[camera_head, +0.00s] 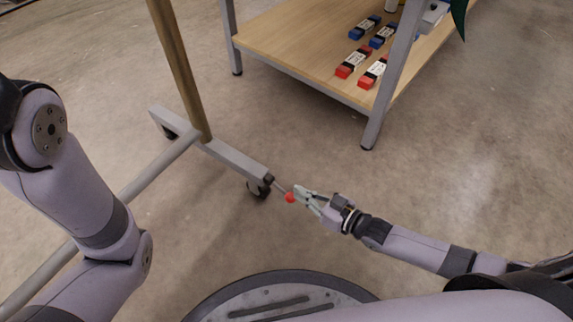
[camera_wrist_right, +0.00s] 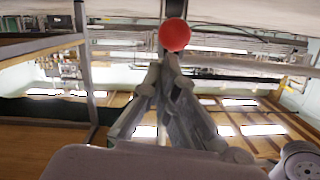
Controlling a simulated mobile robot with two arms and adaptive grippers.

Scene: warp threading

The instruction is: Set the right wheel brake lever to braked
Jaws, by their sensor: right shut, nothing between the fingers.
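The right wheel brake lever (camera_head: 281,187) is a short thin rod with a red ball knob (camera_head: 290,197). It sticks out from the end of the grey frame foot, above a dark caster wheel (camera_head: 258,188). My right gripper (camera_head: 299,192) is shut and empty, with its fingertips right by the red knob. In the right wrist view the red knob (camera_wrist_right: 174,35) sits just beyond the closed fingertips (camera_wrist_right: 170,62); I cannot tell if they touch. My left arm is at the left of the head view, but its gripper is out of view.
The grey frame foot (camera_head: 235,160) carries a wooden upright (camera_head: 180,70) and a grey crossbar (camera_head: 160,165). A wooden shelf table (camera_head: 290,50) with red and blue labelled boxes stands behind, its metal leg (camera_head: 385,100) nearest my right arm. The concrete floor at right is clear.

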